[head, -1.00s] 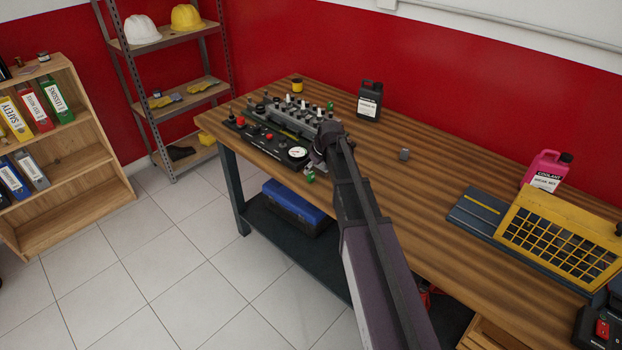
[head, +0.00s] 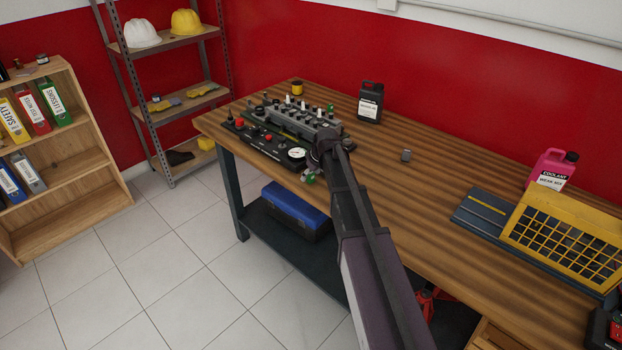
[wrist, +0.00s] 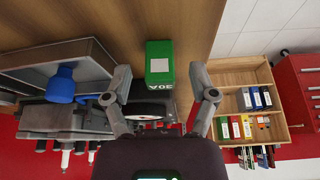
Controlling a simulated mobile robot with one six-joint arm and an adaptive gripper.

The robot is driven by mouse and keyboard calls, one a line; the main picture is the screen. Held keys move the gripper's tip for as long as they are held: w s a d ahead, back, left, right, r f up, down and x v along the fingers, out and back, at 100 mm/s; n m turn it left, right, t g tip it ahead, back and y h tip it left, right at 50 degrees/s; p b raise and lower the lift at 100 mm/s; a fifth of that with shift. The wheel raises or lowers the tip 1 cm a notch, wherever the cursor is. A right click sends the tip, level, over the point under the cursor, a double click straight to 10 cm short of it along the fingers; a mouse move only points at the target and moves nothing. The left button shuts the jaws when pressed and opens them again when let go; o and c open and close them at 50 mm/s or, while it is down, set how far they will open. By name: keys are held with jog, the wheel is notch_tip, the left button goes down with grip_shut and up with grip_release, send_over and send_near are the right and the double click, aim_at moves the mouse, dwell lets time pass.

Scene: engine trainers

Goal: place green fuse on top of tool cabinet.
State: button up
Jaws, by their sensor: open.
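The green fuse (wrist: 159,62), a small green block with a pale label and "30A" on its side, sits on the wooden bench in the wrist view. My gripper (wrist: 160,74) is open, with one fingertip on either side of the fuse and visible gaps between. In the head view a bit of green (head: 310,178) shows at the bench's front edge, below the end of my arm, which hides most of my gripper. A red cabinet with drawers (wrist: 301,85), likely the tool cabinet, stands at the right of the wrist view. It is not visible in the head view.
An engine trainer panel with a gauge (head: 297,154) sits close beside my gripper. A binder shelf (head: 75,175) stands left.

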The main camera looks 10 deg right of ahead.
aim_at(311, 173)
jog(key=c, duration=1)
jog(key=shift+r, duration=0.15)
notch_tip(311, 173, up, 3)
jog(key=p, duration=0.3)
jog(key=s, duration=0.5)
jog(key=s+r+p, duration=0.1)
jog(key=s, duration=0.4)
jog(key=s+p, duration=0.1)
jog(key=s, duration=0.5)
jog(key=shift+r, duration=0.35)
